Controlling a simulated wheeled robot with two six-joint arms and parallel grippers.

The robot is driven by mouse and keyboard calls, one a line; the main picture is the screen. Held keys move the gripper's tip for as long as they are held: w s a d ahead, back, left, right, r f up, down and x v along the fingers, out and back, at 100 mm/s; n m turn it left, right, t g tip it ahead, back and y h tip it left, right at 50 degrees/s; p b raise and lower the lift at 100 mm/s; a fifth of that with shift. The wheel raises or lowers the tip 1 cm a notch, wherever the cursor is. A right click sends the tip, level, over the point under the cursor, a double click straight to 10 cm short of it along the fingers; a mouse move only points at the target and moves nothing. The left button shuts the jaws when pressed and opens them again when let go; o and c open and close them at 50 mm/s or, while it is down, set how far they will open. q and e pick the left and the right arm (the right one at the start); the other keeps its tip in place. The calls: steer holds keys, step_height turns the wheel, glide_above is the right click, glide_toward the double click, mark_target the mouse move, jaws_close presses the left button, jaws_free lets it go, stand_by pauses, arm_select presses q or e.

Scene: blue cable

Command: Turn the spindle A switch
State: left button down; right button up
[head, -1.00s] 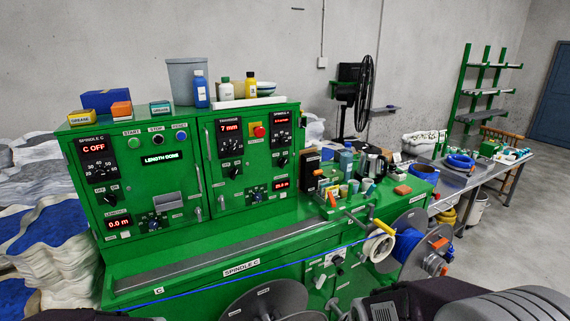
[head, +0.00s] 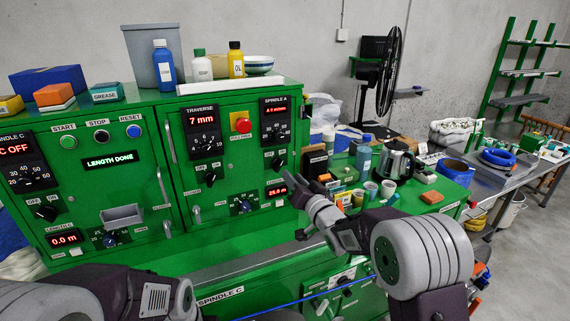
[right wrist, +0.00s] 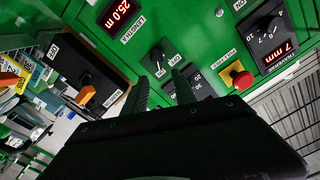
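The spindle A switch (head: 277,163) is a black knob on the green cabinet, below the spindle A dial and its red display (head: 274,111). In the right wrist view the knob (right wrist: 157,55), with OFF and ON labels, lies just beyond my fingertips. My right gripper (head: 297,190) is raised in front of the panel, below and right of the knob. In the right wrist view its two dark fingers (right wrist: 160,76) are apart with nothing between them; contact with the knob does not show. My left arm shows at lower left; its gripper is out of view.
The red emergency button (head: 241,124) and traverse knob (head: 210,178) are left of the switch. The length A display (head: 276,190) is below it. A black box with an orange switch (right wrist: 86,94) projects beside the panel. Bottles and a tub (head: 153,55) stand on top.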

mark_target(281, 164)
steer(key=p+x, duration=0.1)
steer(key=x, duration=0.3)
steer(key=p+x, duration=0.2)
steer(key=x, duration=0.2)
steer(key=shift+w+d+p, duration=0.1)
steer(key=shift+w+p, duration=0.2)
steer(key=shift+w, duration=0.05)
steer(key=shift+a, duration=0.3)
steer(key=shift+w+d+f, duration=0.1)
steer(key=shift+w, duration=0.2)
steer(key=shift+c, duration=0.3)
jaws_close()
